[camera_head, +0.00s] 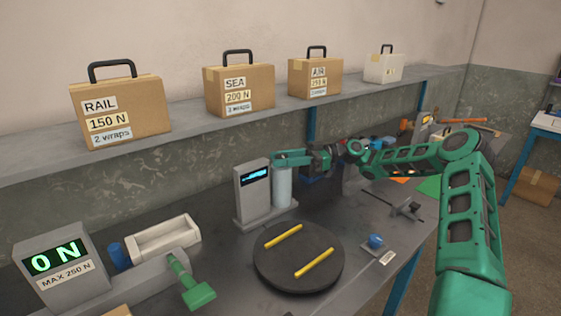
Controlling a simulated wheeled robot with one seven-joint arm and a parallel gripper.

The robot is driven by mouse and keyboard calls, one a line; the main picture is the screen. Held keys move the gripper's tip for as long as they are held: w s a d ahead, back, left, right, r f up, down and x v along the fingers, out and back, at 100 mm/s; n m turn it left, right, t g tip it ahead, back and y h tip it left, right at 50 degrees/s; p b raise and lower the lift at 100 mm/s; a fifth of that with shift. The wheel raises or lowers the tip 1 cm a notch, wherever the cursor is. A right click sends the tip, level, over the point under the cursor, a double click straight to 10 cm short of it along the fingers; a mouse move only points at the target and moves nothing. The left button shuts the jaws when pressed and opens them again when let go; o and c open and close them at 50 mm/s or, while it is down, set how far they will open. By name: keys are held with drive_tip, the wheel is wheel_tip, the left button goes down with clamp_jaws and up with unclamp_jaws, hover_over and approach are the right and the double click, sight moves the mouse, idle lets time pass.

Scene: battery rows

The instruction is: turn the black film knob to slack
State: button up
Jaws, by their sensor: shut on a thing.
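A pale upright film roll (281,188) stands beside a grey post (251,197) with a small blue-lit display. My gripper (288,158) reaches in from the right, level, and its jaws are shut at the top of the roll. The black film knob is not clearly visible; the jaws cover the place at the roll's top where they grip. The display's text is too small to read.
A black turntable (298,270) with two yellow bars lies in front. A force gauge (62,262) reads 0 N, near a green handle (190,285) and a cream tray (164,240). A blue knob (376,241) sits at right. Labelled boxes line the shelf (190,128) above.

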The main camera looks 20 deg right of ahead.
sight(282, 154)
drive_tip(key=shift+w+d, duration=0.2)
idle(0.3)
drive_tip(key=o, duration=1.1)
drive_tip(key=shift+a, duration=0.1)
drive_tip(key=shift+r, duration=0.6)
wheel_tip(282, 154, up, 3)
drive_tip(key=shift+w, duration=0.1)
drive_tip(key=s+a+r, duration=0.2)
drive_tip(key=a, duration=0.1)
drive_tip(key=s+a+r, duration=0.2)
drive_tip(key=a, duration=0.1)
drive_tip(key=s+a+r, duration=0.2)
drive_tip(key=a, duration=0.2)
drive_tip(key=shift+r, duration=0.35)
drive_tip(key=shift+c, duration=0.2)
